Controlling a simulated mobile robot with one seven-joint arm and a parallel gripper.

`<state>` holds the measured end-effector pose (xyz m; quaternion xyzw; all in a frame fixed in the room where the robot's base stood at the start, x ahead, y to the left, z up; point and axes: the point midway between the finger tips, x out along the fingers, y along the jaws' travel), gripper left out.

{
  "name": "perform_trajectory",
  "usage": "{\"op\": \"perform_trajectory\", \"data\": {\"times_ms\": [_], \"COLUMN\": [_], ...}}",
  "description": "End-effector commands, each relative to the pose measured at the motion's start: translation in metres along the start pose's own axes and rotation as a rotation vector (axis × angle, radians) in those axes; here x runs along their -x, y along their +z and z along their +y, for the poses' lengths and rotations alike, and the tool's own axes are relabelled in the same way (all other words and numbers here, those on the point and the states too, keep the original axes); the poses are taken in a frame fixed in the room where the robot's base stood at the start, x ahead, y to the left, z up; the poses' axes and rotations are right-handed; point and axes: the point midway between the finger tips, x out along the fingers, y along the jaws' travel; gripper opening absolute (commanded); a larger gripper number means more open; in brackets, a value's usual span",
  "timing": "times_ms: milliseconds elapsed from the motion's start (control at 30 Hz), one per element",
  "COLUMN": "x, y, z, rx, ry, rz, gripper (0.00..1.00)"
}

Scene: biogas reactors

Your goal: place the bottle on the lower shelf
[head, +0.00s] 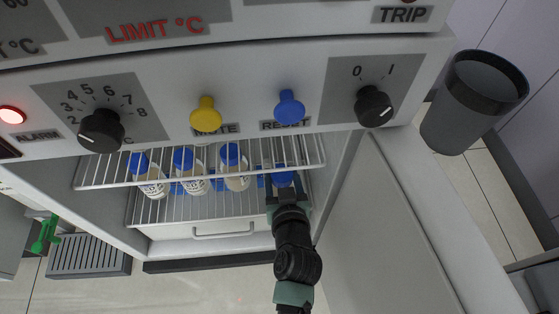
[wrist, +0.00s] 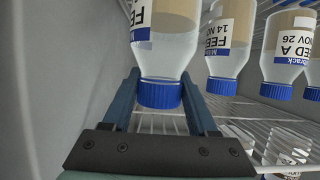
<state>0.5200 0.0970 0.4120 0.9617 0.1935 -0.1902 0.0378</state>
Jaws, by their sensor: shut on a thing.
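My gripper (head: 284,190) reaches into the open cabinet at its right side, its fingers on either side of a blue-capped bottle (head: 282,178). In the wrist view, which is upside down, the gripper (wrist: 160,98) is shut on this bottle (wrist: 165,62), with the blue cap near the fingers. The bottle looks upright and contains something tan. The lower shelf (head: 150,212) is a white wire rack. The bottle is at about the height of the bottles standing there, below the upper shelf (head: 310,150). Whether its base touches the wires is hidden.
More labelled bottles (wrist: 228,45) stand beside the held one. The cabinet side wall (wrist: 60,70) is close by. The open door (head: 385,240) is right of my arm. Knobs (head: 372,106) protrude above the opening.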

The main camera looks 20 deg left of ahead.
Motion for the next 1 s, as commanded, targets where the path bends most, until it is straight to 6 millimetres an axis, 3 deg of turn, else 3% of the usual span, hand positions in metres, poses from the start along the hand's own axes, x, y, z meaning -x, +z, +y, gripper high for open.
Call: {"op": "perform_trajectory", "data": {"times_ms": [367,867,900,1000], "x": [-0.042,-0.041,-0.041,-0.041], "y": [-0.019,-0.013,-0.01,-0.011], "z": [0.0,0.0,0.0,0.0], "rx": [0.001,0.0,0.0,0.0], "ry": [0.001,0.001,0.001,0.0], "rz": [0.006,0.004,-0.001,-0.001], "gripper": [0.0,0.0,0.61,0.79]}}
